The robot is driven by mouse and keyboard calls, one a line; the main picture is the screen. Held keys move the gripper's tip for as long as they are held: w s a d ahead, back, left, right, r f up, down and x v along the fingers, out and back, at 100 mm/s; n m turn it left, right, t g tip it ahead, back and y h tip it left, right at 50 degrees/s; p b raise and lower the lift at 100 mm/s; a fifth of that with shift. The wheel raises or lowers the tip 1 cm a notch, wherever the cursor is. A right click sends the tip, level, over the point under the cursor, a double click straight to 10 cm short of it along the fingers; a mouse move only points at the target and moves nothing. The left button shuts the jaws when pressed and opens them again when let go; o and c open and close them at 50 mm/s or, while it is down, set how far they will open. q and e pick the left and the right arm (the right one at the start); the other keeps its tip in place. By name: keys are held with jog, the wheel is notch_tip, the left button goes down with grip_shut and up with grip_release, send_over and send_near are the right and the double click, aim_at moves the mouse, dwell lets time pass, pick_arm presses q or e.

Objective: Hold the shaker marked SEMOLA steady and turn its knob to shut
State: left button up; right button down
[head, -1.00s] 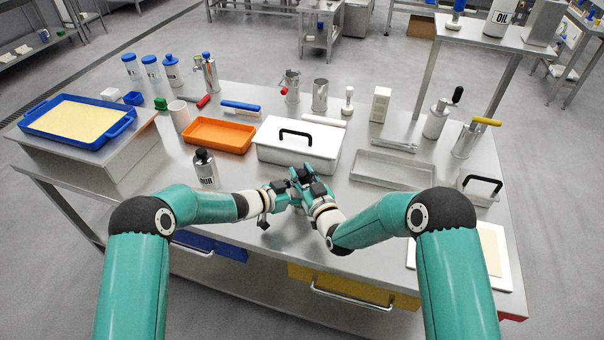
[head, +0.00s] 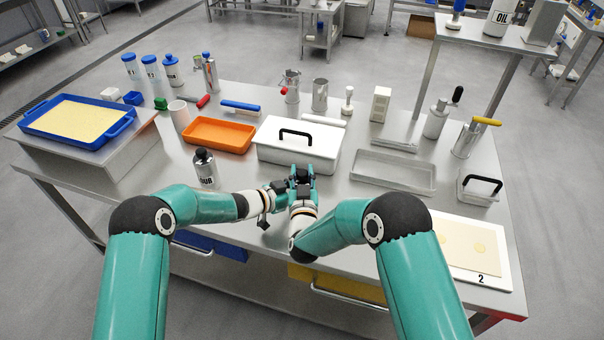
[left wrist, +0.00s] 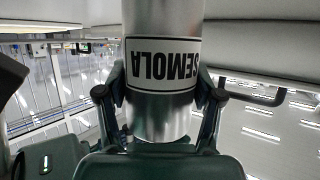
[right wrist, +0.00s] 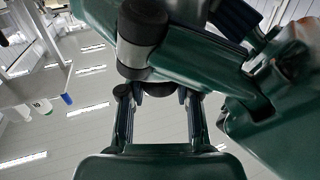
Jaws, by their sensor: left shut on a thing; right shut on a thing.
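The shaker (left wrist: 165,15) is a silver cylinder with a white SEMOLA label, upside down in the left wrist view. My left gripper (left wrist: 160,85) is shut around its body, one finger on each side. In the head view my left gripper (head: 280,190) and right gripper (head: 302,180) meet in front of the white lidded box, and mostly hide the shaker. In the right wrist view my right gripper (right wrist: 158,92) is shut on a small dark part, apparently the knob, largely hidden between its fingers. The knob's setting cannot be read.
The white box (head: 270,152) with a black handle stands just behind the grippers. A dark-capped bottle (head: 204,168) is to their left, and an orange tray (head: 218,136) behind it. An empty metal tray (head: 393,170) and a white board (head: 500,270) marked 2 lie right.

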pick_arm(q)
jog(key=shift+s+d, duration=0.1)
jog(key=shift+s, duration=0.05)
pick_arm(e)
jog(key=shift+w+r, duration=0.1)
jog(key=shift+r, duration=0.1)
jog(key=c, duration=0.8)
grip_release()
jog(key=shift+c, duration=0.2)
jog(key=shift+o, duration=0.4)
jog(key=shift+f, duration=0.1)
jog(key=shift+y, duration=0.3)
